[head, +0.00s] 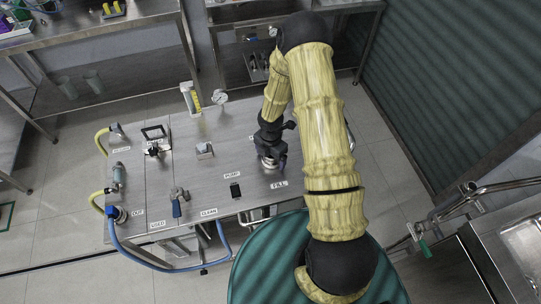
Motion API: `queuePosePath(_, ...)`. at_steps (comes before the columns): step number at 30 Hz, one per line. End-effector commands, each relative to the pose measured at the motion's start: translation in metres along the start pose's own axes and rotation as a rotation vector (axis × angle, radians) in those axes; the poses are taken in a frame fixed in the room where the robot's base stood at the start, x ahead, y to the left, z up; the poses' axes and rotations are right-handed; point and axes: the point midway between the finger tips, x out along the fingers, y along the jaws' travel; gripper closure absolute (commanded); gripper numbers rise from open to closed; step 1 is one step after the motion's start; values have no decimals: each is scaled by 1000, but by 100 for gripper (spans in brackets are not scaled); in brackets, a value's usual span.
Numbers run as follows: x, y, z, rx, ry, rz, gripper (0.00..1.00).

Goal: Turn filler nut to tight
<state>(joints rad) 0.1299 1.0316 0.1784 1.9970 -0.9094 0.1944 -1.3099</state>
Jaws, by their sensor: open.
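The skid's steel top (215,147) fills the middle of the head view. A label reading FILL (278,184) lies near its right front. Just behind that label is a round metal fitting (269,162), which I take to be the filler nut. My gripper (270,155) points down over this fitting from above, at the end of my yellow arm. The fingers and most of the fitting are hidden by the dark wrist, so I cannot tell whether they touch. The nut's turn position cannot be read.
A blue-handled valve (177,200) stands at the front middle, left of my gripper. A gauge (219,97) and a yellow sight glass (190,98) stand at the back edge. A blue hose (150,262) loops off the left front. Steel benches (100,32) stand behind.

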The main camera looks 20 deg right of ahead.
Motion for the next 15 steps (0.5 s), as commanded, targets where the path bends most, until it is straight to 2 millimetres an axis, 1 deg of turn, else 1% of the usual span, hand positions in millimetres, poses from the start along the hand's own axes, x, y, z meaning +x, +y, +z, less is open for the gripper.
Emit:
queuePosePath(4,0,0,0,0,0,0,13)
queuePosePath(5,0,0,0,0,0,0,16)
queuePosePath(6,0,0,0,0,0,0,24)
queuePosePath(11,0,0,0,0,0,0,56)
queuePosePath(12,0,0,0,0,0,0,57)
queuePosePath(15,-1,0,0,1,0,0,57)
